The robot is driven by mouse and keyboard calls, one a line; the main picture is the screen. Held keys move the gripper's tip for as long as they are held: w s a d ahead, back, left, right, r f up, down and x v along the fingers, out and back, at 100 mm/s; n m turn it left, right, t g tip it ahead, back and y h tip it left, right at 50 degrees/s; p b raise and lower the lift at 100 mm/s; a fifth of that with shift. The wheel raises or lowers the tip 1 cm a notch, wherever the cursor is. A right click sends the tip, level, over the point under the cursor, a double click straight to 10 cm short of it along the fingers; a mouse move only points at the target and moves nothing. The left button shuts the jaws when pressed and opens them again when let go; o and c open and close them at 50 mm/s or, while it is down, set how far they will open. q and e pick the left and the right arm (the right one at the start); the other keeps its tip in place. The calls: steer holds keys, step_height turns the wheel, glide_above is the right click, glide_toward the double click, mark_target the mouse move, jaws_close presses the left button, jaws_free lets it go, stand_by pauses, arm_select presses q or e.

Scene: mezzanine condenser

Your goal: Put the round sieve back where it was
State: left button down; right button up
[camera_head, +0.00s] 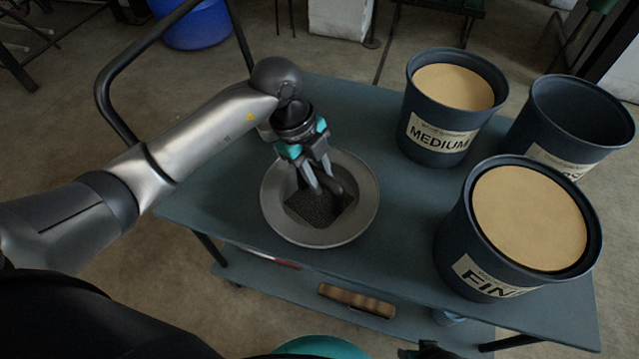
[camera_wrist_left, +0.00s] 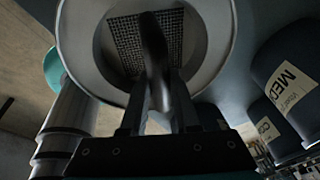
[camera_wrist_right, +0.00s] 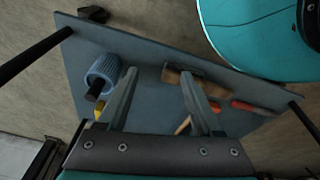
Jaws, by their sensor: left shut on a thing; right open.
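The round sieve (camera_head: 370,185) is a wide grey dish with a dark mesh in its middle. It shows over the middle of the blue-grey cart top, near the front edge. My left gripper (camera_head: 323,188) is above the mesh, shut on a dark handle at the sieve's centre. The left wrist view shows the sieve's rim (camera_wrist_left: 222,50) and the dark handle between the fingers (camera_wrist_left: 158,90). I cannot tell whether the sieve touches the cart top. My right gripper (camera_wrist_right: 157,85) is open and empty, above the lower shelf in its wrist view.
Bins marked MEDIUM (camera_head: 432,138) and FINE (camera_head: 470,270) hold tan material; another bin (camera_head: 545,140) looks empty. The lower shelf (camera_wrist_right: 150,60) carries a wooden-backed piece (camera_head: 355,300), a ribbed blue piece (camera_wrist_right: 103,70) and a red-handled tool (camera_wrist_right: 250,107). The cart's left top is clear.

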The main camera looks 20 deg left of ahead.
mark_target(305, 188)
arm_select(q)
steer(key=shift+f+b, duration=0.4)
steer(key=shift+f, duration=0.95)
arm_select(e)
steer(key=shift+w+a+r, duration=0.25)
steer(key=shift+r, duration=0.2)
steer(key=shift+w+a+r, duration=0.25)
steer(key=shift+r, duration=0.2)
arm_select(q)
steer(key=c, duration=0.7)
jaws_free()
steer(key=shift+o, duration=0.2)
arm_select(e)
steer(key=shift+r, duration=0.1)
arm_select(q)
steer(key=shift+r, duration=0.2)
steer(key=p+v, duration=0.4)
steer(key=v, duration=0.7)
steer(key=shift+a+r+p, duration=0.2)
steer(key=shift+r+p, duration=0.1)
steer(key=shift+p, duration=0.1)
arm_select(e)
steer(key=s+d+f, duration=0.5)
steer(key=s+f, duration=0.1)
steer(key=shift+s+d, duration=0.15)
steer(key=shift+s, duration=0.15)
